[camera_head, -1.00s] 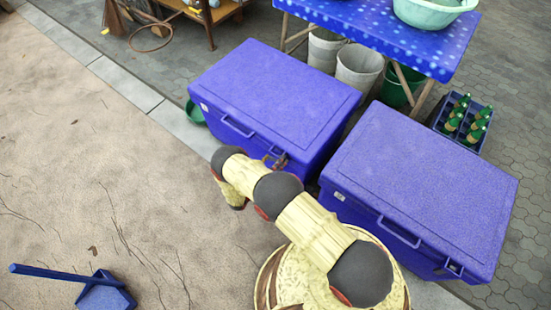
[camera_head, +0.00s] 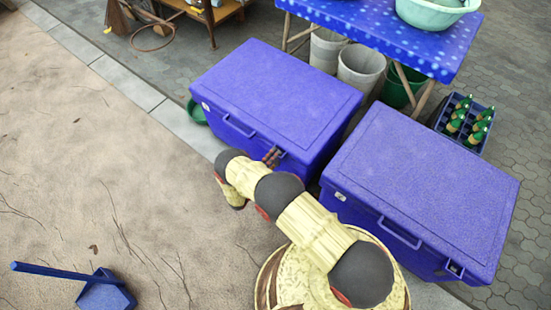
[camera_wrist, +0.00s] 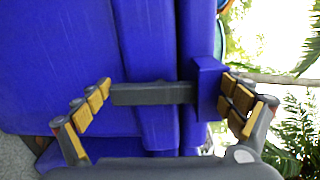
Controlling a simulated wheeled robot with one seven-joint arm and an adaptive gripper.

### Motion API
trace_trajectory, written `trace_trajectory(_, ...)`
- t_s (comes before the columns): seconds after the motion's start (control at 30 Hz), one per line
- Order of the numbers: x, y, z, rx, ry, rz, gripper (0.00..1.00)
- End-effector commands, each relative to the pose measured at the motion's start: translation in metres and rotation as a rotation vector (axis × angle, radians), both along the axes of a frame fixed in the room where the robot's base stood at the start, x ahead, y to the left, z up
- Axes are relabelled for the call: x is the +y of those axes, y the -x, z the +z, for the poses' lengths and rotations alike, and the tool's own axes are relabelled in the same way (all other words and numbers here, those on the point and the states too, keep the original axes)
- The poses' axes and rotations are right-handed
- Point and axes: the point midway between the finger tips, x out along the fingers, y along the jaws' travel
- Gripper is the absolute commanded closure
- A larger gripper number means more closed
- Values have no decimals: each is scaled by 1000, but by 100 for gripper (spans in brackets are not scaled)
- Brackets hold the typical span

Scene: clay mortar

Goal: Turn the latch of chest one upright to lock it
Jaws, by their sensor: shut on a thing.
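Two blue chests with lids stand side by side: the left chest (camera_head: 275,95) and the right chest (camera_head: 425,180). No label tells which is chest one. My gripper (camera_head: 271,157) is at the front of the left chest, right of its handle (camera_head: 238,126). The bar lies across the lid seam, which runs up and down that picture. In the head view, I cannot make out the latch at my gripper.
A blue spotted table (camera_head: 390,30) bearing a basin (camera_head: 436,12) stands behind the chests, with buckets (camera_head: 361,68) below. A bottle crate (camera_head: 464,124) is at the right. A blue dustpan (camera_head: 106,293) lies at lower left. The sandy ground left of my arm is mostly clear.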

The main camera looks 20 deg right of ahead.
Motion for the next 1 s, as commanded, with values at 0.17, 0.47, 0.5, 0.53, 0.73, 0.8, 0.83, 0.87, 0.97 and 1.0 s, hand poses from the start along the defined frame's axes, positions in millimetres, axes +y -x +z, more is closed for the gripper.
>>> trace_trajectory(0.17, 1, -1, -1, 41, 27, 2, 32)
trace_trajectory(0.47, 1, -1, -2, 59, 40, 2, 32)
trace_trajectory(0.5, 1, -1, -2, 59, 40, 2, 32)
trace_trajectory(0.53, 1, -1, -2, 59, 40, 2, 32)
trace_trajectory(0.73, 1, -1, -2, 59, 40, 3, 5)
trace_trajectory(0.8, 1, -1, -2, 59, 40, 3, 1)
trace_trajectory(0.83, 1, 0, -2, 59, 40, 2, 0)
trace_trajectory(0.87, 1, 0, -1, 58, 40, 2, 0)
trace_trajectory(0.97, 0, 0, -1, 57, 40, 2, 0)
trace_trajectory(1.0, 0, 0, -1, 57, 40, 2, 0)
